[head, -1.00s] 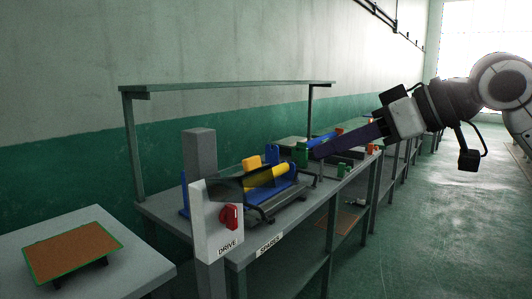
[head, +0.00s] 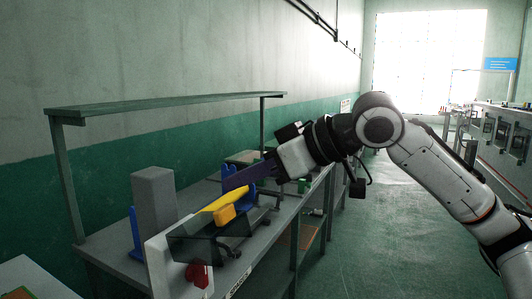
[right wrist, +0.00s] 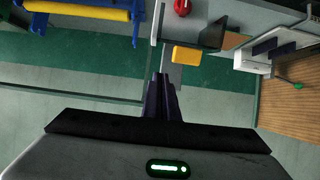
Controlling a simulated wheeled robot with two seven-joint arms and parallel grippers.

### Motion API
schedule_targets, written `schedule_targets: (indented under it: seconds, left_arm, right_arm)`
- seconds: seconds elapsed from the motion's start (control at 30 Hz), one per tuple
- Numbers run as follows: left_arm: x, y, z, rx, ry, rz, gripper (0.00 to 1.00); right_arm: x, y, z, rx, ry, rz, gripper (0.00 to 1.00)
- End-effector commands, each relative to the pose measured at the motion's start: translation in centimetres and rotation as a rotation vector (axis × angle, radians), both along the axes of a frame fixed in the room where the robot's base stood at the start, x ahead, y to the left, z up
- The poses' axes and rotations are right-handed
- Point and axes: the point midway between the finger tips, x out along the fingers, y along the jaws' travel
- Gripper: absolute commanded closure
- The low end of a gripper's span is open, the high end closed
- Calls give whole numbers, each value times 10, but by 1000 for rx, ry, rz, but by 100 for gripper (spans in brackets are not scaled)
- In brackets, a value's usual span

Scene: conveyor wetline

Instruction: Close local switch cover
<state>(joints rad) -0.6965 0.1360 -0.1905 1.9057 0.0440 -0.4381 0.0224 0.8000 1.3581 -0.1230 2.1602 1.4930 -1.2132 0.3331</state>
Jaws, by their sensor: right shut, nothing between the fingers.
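The switch box (head: 160,262) has a pale front panel with a red rotary knob (head: 198,275). Its smoky see-through cover (head: 190,246) stands open, sticking out from the panel above the knob. A yellow block (head: 225,214) sits at the cover's outer edge; it also shows in the right wrist view (right wrist: 188,56), with the red knob (right wrist: 182,6) beyond it. My right gripper (head: 226,186) has dark purple fingers, shut and empty. In the right wrist view its fingertips (right wrist: 161,76) lie just short of the yellow block, apart from it. My left gripper is out of view.
A yellow roller (head: 230,199) in a blue frame lies on the grey bench behind the cover. A shelf (head: 170,103) runs above the bench. A grey post (head: 155,205) stands behind the switch box. The floor aisle (head: 350,240) to the right is clear.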

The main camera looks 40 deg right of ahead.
Motion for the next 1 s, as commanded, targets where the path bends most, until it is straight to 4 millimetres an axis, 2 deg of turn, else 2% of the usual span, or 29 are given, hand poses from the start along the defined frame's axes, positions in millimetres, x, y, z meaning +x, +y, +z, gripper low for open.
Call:
schedule_targets:
  seconds: [0.07, 0.2, 0.4, 0.8, 1.0]
  left_arm:
    - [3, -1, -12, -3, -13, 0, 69]
    - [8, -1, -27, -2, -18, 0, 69]
    - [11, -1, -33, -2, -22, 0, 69]
    - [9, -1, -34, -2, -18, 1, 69]
    - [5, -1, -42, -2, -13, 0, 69]
  right_arm:
    - [-1, -1, -22, -2, 4, -3, 100]
    - [-5, -3, -35, -1, 2, -2, 100]
    - [-8, -4, -41, -1, 1, -2, 100]
    - [-8, -4, -40, 0, -1, -1, 100]
    - [-6, 4, -46, 13, -26, 18, 100]
